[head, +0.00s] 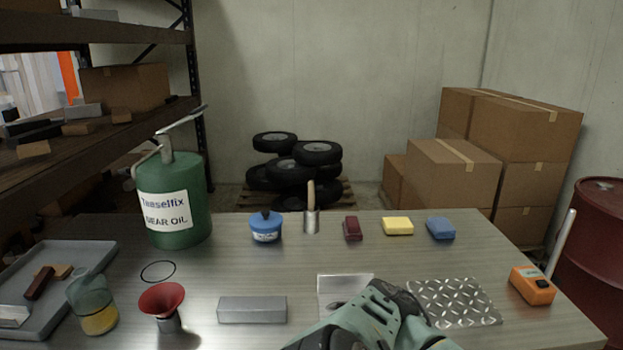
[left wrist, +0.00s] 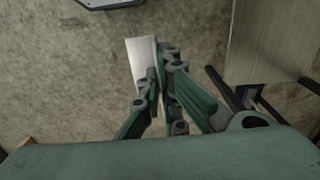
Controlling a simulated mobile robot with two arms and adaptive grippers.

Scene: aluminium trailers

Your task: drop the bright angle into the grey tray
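The bright angle (left wrist: 142,62) is a pale metal strip in the left wrist view. My left gripper (left wrist: 160,80) is shut on it, with the fingers close on both sides and bare floor below. This gripper is outside the head view. The grey tray (head: 60,300) lies at the left end of the table in the head view. It holds a dark red block, a brown block and a pale piece at the picture's edge. My right gripper (head: 385,315) shows at the bottom of the head view; its fingertips are not clear.
A glass jar (head: 98,318) and a red funnel (head: 162,302) stand right of the tray. A grey bar (head: 252,310), a pale plate (head: 343,286) and a tread plate (head: 455,302) lie along the front. A green oil can (head: 175,195) stands behind. The table centre is clear.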

